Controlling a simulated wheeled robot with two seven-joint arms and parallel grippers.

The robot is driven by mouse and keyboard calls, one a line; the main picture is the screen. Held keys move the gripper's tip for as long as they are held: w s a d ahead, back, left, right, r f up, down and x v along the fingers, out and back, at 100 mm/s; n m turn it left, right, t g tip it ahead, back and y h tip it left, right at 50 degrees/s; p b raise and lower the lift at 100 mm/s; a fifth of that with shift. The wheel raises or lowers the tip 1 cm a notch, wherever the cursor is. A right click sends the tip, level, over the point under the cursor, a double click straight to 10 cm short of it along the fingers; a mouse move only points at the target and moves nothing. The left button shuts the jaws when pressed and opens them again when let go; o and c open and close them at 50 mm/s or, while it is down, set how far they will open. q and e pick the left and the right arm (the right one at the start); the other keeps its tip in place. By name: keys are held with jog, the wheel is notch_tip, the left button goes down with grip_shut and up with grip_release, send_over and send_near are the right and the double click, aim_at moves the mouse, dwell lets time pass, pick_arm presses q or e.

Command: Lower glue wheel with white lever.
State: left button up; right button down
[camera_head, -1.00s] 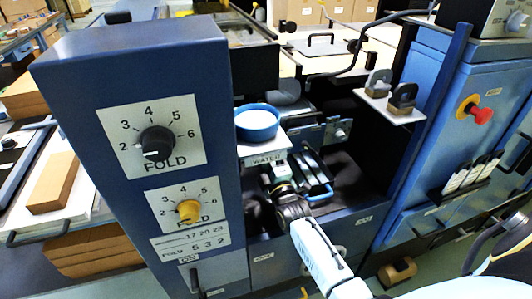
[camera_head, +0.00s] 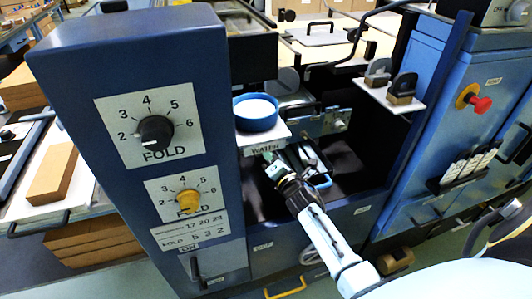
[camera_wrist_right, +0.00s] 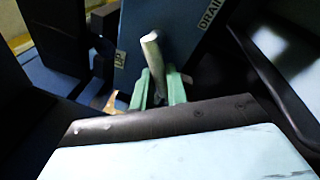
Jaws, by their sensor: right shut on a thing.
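The white lever (camera_wrist_right: 151,52) stands up between the two green fingers of my right gripper (camera_wrist_right: 158,88) in the right wrist view. The fingers are shut on its lower part, and its rounded top sticks out above them. In the head view my right gripper (camera_head: 272,166) reaches into the machine bay just below the WATER label, and the lever is hidden there by the gripper and wrist. I cannot make out the glue wheel clearly in either view. My left gripper is not in view.
A blue water bowl (camera_head: 256,112) sits on a ledge just above my right gripper. A tall blue panel with FOLD dials (camera_head: 155,133) stands close on the left. A blue cabinet with a red knob (camera_head: 480,103) is on the right. A blue handle (camera_head: 320,181) is beside the gripper.

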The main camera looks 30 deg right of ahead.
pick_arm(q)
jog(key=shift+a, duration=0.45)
pick_arm(e)
jog(key=shift+n, duration=0.3)
jog(key=c, duration=1.4)
grip_release()
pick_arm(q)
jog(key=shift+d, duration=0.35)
pick_arm(e)
jog(key=shift+s, duration=0.1)
jog(key=s, duration=0.4)
jog(key=s+f, duration=0.1)
jog(key=s, duration=0.2)
jog(key=s+p, duration=0.1)
jog(key=s, duration=0.3)
jog(key=shift+s+a+f, duration=0.15)
jog(key=shift+s+a, duration=0.1)
jog(key=shift+s, duration=0.1)
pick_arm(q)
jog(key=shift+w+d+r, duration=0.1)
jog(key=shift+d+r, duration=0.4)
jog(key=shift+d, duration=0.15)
pick_arm(e)
jog(key=shift+s, duration=0.7)
